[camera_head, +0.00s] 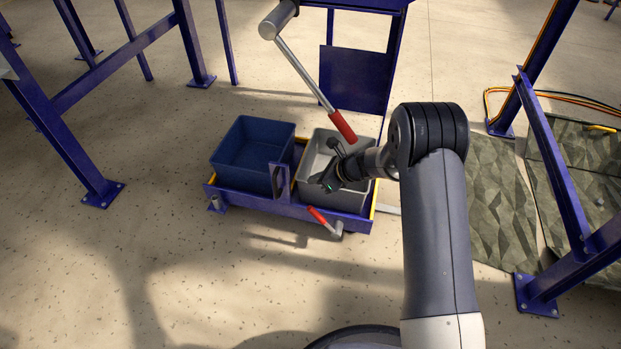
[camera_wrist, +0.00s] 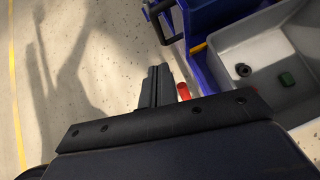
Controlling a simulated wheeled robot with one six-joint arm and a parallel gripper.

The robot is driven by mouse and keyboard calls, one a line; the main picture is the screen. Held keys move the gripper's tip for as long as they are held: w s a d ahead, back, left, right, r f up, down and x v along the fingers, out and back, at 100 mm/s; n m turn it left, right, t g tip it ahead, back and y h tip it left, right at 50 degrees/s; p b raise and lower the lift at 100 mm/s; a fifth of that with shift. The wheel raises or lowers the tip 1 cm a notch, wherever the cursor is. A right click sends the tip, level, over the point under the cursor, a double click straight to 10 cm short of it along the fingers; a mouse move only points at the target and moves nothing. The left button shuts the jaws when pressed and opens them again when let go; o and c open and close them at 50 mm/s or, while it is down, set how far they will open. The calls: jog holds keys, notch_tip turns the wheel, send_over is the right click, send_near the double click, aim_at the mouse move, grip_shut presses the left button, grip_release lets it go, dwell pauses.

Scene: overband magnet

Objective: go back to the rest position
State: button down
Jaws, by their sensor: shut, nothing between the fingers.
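My gripper (camera_head: 329,163) is at the end of my arm, above or beside the grey bin in the head view; the exact height is hard to tell. In the wrist view the fingers of my gripper (camera_wrist: 157,86) are together, with nothing between them. The grey bin (camera_head: 349,201) stands on the right side of a blue cart.
A blue bin (camera_head: 240,170) stands left of the grey one on the blue cart (camera_head: 340,217). A lever with a red grip (camera_head: 342,126) hangs above the grey bin. A red-handled pedal (camera_head: 321,219) is at the cart's front. Blue posts stand left and right. Floor in front is clear.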

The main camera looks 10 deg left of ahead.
jog(key=b, duration=0.3)
send_near(276, 183)
jog(key=a+f, duration=0.3)
jog(key=f, duration=0.1)
jog(key=shift+w+a+f, duration=0.15)
jog(key=shift+w+a, duration=0.45)
jog(key=shift+a, duration=0.05)
